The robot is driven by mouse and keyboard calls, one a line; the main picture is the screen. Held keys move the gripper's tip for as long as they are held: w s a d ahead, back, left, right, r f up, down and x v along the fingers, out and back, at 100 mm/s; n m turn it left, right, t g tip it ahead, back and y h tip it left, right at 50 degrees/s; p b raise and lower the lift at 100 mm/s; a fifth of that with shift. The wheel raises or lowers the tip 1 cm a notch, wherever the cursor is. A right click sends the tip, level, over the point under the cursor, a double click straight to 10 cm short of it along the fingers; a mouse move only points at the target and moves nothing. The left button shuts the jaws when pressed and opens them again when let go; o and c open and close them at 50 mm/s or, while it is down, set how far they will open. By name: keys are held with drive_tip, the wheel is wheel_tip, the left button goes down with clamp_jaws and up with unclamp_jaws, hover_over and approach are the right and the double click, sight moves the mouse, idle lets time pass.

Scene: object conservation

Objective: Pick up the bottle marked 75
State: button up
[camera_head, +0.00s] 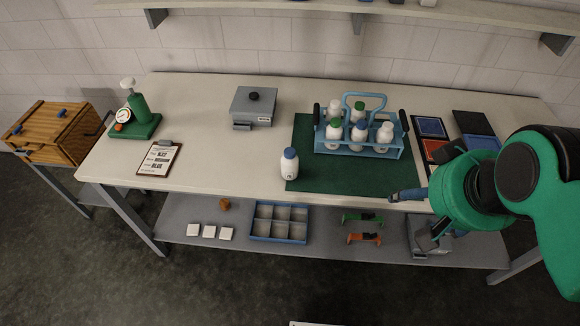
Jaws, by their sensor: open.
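A white bottle with a blue cap (290,165) stands upright and alone at the left edge of a dark green mat (330,178). Several other white bottles stand in a blue carrier (380,153) at the back of the mat; the caps I can see are green, blue or white. Marks on the bottles are too small to read, so I cannot tell which one is marked 75. My gripper (406,219) is open and empty at the table's front edge, to the right of the lone bottle and in front of the carrier, touching no bottle.
Flat coloured panels (430,127) lie right of the mat, partly behind my arm. A grey box (254,106), a clipboard (159,158) and a green gauge stand (136,122) are on the left. The lower shelf holds a divided tray (279,238).

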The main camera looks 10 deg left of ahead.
drive_tip(key=n+g+p, duration=0.2)
drive_tip(key=g+p, duration=0.4)
drive_tip(key=p, duration=0.2)
hover_over(289, 152)
wheel_tip(289, 152, down, 17)
drive_tip(key=shift+s+a+f, duration=0.1)
drive_tip(key=shift+s+f, duration=0.05)
drive_tip(key=shift+f, duration=0.05)
drive_tip(key=shift+f, duration=4.35)
